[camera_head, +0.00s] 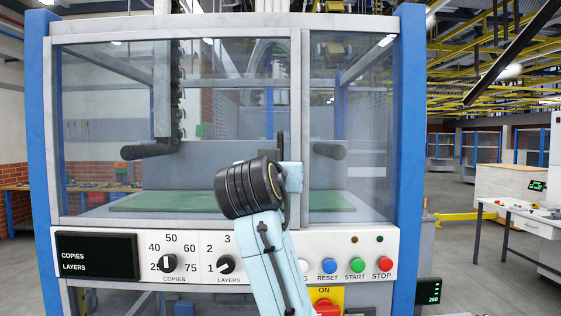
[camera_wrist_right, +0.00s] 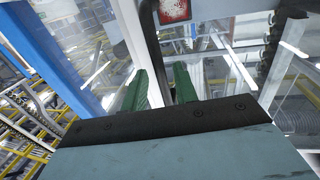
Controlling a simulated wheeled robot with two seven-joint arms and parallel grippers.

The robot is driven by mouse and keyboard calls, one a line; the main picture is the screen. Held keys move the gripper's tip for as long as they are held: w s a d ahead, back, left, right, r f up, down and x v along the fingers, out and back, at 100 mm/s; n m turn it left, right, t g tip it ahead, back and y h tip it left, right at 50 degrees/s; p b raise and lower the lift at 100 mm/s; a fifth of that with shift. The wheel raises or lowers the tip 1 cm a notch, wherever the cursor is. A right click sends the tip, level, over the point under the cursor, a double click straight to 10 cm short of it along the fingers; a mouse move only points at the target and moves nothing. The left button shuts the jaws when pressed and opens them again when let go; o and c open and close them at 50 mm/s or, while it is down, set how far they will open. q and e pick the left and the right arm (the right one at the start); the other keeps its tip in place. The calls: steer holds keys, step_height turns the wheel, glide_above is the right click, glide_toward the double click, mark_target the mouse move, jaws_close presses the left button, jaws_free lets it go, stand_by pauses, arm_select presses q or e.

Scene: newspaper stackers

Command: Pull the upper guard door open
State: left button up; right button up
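The upper guard door (camera_head: 180,45) is a framed, clear-paneled front between blue posts, and it looks closed. A dark upright bar (camera_head: 280,146), apparently its handle, shows just above my right gripper, partly hidden by it. My right arm rises from the bottom middle, its wrist in front of the door. In the right wrist view, my right gripper (camera_wrist_right: 161,88) has its two green fingers apart, with a dark bar (camera_wrist_right: 150,40) running between them. Whether the fingers touch it is unclear. In the head view the fingers are hidden behind the wrist. My left gripper is not in view.
Below the door is a control panel (camera_head: 120,235) with dials and colored buttons. A red switch on yellow (camera_head: 326,300) sits below it. Dark cylindrical bars (camera_head: 150,151) show behind the panes. A white table (camera_head: 520,217) stands at right, with open floor before it.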

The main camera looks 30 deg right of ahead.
steer(key=shift+p+x, duration=0.3)
steer(key=shift+x, duration=1.15)
steer(key=shift+c, duration=0.3)
jaws_close()
